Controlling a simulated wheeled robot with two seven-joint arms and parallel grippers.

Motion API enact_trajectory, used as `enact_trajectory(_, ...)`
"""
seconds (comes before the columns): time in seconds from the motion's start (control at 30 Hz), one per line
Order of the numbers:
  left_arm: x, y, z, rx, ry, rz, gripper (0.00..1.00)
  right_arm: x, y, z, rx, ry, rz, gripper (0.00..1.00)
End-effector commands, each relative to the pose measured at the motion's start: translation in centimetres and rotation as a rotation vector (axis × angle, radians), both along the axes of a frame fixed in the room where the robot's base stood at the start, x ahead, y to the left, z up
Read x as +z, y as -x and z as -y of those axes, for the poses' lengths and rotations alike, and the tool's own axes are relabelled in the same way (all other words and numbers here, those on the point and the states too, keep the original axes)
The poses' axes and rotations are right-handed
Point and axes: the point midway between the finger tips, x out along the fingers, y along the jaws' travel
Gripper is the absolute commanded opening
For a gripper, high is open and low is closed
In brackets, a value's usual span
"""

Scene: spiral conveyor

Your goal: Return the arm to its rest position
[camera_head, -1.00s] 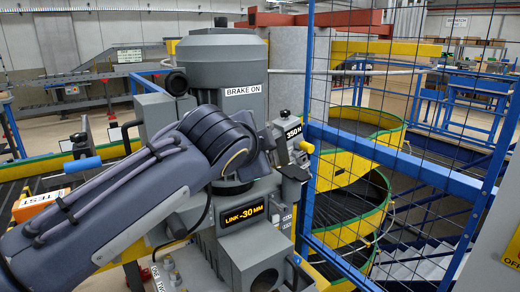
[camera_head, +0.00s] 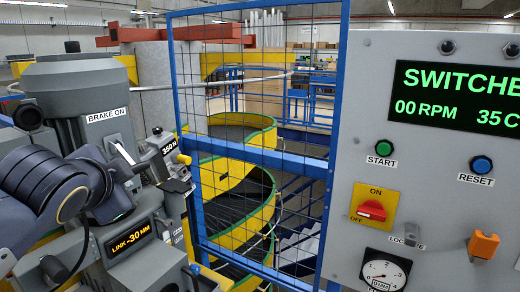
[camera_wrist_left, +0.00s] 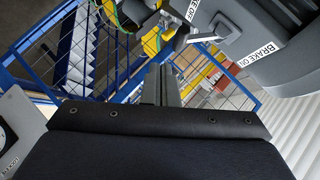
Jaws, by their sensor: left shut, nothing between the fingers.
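My left arm (camera_head: 40,195) comes in from the left in the head view, dark blue-grey and bent in front of the grey motor machine (camera_head: 85,90). My left gripper (camera_head: 112,203) is at its end, in front of the machine body above the "LINK -30 MM" display (camera_head: 130,238). Its fingertips are hard to make out there. In the left wrist view the dark gripper body fills the bottom and the narrow fingers (camera_wrist_left: 160,85) are together, holding nothing. Whether the gripper touches the machine cannot be told. My right gripper is not in view.
A blue-framed mesh guard (camera_head: 260,150) stands right of the machine, with the yellow-green spiral conveyor (camera_head: 245,200) behind it. A grey control panel (camera_head: 440,150) with a green display, buttons, a red switch and a gauge fills the right side.

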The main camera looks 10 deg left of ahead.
Motion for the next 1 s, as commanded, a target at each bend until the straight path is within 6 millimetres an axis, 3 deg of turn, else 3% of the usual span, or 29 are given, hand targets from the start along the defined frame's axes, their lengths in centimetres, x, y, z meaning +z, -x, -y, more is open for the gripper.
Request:
enact_trajectory(0.07, -2.3, 1.9, 0.3, 0.033, 0.120, -0.061, 0.00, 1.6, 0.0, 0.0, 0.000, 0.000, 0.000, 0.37)
enact_trajectory(0.17, -7.3, 5.6, 1.3, 0.110, 0.361, -0.173, 0.00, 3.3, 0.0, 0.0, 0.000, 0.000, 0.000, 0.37)
enact_trajectory(0.3, -13.9, 11.3, 4.0, 0.253, 0.729, -0.331, 0.00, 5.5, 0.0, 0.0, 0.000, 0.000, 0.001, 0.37)
enact_trajectory(0.43, -18.1, 15.6, 7.0, 0.374, 1.002, -0.451, 0.00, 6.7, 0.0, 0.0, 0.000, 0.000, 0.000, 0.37)
enact_trajectory(0.6, -20.5, 18.3, 9.3, 0.458, 1.176, -0.531, 0.00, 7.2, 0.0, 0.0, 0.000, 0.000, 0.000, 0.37)
enact_trajectory(1.0, -20.8, 18.4, 9.5, 0.464, 1.190, -0.539, 0.00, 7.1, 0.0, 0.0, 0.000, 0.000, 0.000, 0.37)
